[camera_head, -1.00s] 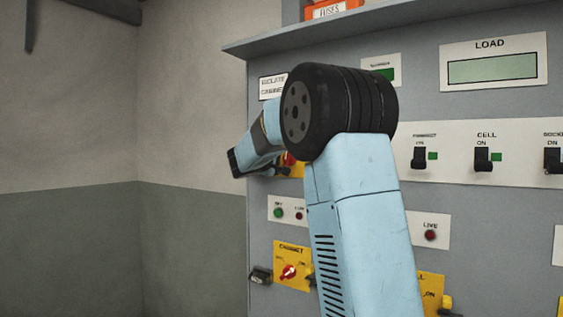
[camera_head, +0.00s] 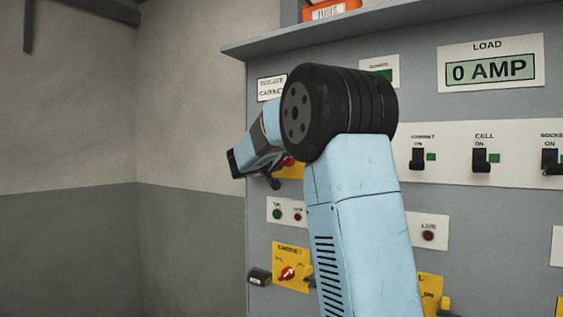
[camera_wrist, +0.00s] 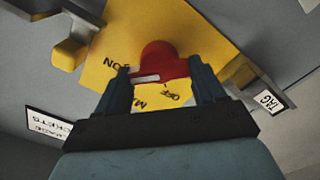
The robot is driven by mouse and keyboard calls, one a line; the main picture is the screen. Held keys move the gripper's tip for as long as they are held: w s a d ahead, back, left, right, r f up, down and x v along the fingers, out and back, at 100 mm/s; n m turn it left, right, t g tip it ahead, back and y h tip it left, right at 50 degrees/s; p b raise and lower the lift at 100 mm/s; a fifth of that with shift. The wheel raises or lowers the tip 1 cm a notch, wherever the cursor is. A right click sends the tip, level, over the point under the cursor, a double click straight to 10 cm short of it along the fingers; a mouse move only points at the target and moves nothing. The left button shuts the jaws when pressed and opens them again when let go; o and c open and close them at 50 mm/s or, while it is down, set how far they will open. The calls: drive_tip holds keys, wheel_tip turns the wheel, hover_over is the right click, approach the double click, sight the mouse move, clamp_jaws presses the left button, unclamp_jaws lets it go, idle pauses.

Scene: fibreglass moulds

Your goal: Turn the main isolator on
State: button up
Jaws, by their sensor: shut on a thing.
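The main isolator is a red rotary handle (camera_wrist: 158,62) on a yellow plate (camera_wrist: 200,32) in the wrist view. The plate has ON and OFF lettering, seen turned round. A white mark on the handle lies towards the ON lettering. My gripper (camera_wrist: 163,82) is shut on the red handle, with one dark finger on each side. In the head view a bit of the red handle (camera_head: 288,162) and yellow plate (camera_head: 291,172) shows behind my wrist; my fingertips are hidden there.
The LOAD display (camera_head: 490,73) reads 0 AMP. A row of black switches (camera_head: 480,160) is at the right. A lower yellow plate marked CABINET (camera_head: 291,262) has a red knob, with a dark padlock-like block (camera_head: 260,276) beside it. A ledge (camera_head: 390,24) overhangs the panel.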

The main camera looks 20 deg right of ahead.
idle(0.4)
drive_tip(key=o, duration=1)
drive_tip(key=shift+w, duration=0.1)
drive_tip(key=v, duration=1.3)
drive_tip(key=shift+s+a+f, duration=0.1)
drive_tip(key=shift+s+a, duration=0.15)
drive_tip(key=shift+a, duration=0.05)
